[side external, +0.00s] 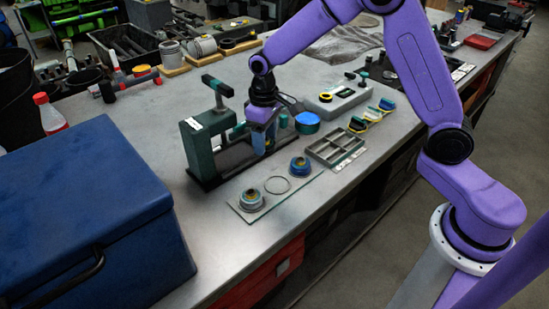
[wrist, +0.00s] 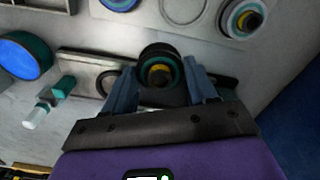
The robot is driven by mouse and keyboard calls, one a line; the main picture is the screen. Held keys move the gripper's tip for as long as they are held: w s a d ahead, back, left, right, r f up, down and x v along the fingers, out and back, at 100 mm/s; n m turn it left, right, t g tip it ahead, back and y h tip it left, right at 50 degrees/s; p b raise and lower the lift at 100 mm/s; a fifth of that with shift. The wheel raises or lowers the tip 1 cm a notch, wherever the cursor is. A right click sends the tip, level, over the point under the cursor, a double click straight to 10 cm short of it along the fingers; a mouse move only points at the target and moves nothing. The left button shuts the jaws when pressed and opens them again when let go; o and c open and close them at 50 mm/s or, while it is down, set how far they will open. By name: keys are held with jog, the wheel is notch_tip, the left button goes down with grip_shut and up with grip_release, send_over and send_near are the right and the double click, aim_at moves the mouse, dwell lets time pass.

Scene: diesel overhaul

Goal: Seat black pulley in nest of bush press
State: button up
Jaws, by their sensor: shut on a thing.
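The black pulley (wrist: 160,66), with a teal ring and a yellow-brown centre, is between my fingertips in the wrist view. My gripper (wrist: 162,88) is shut on it, one finger on each side. In the side view my gripper (side external: 259,146) points down over the base of the dark green bush press (side external: 197,152), to the right of its upright. The pulley cannot be made out there. In the wrist view a dark ring (wrist: 103,82) on the press base, perhaps the nest, lies left of the pulley. The gap below the pulley is unclear.
A clear plate (side external: 270,211) with two pulleys and a thin ring lies in front of the press. A compartment tray (side external: 333,160) and a blue-topped round part (side external: 307,123) stand to the right. A large blue box (side external: 80,215) fills the left front.

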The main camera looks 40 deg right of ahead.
jog(key=w+d+r, duration=0.4)
jog(key=w+d, duration=0.3)
jog(key=w, duration=0.2)
jog(key=shift+s+a+f, duration=0.1)
jog(key=shift+a+f, duration=0.05)
jog(key=shift+f, duration=1.55)
jog(key=shift+a+f, duration=0.1)
jog(key=shift+f, duration=1.55)
jog(key=shift+f, duration=0.85)
jog(key=o, duration=1.4)
jog(key=shift+r, duration=3.5)
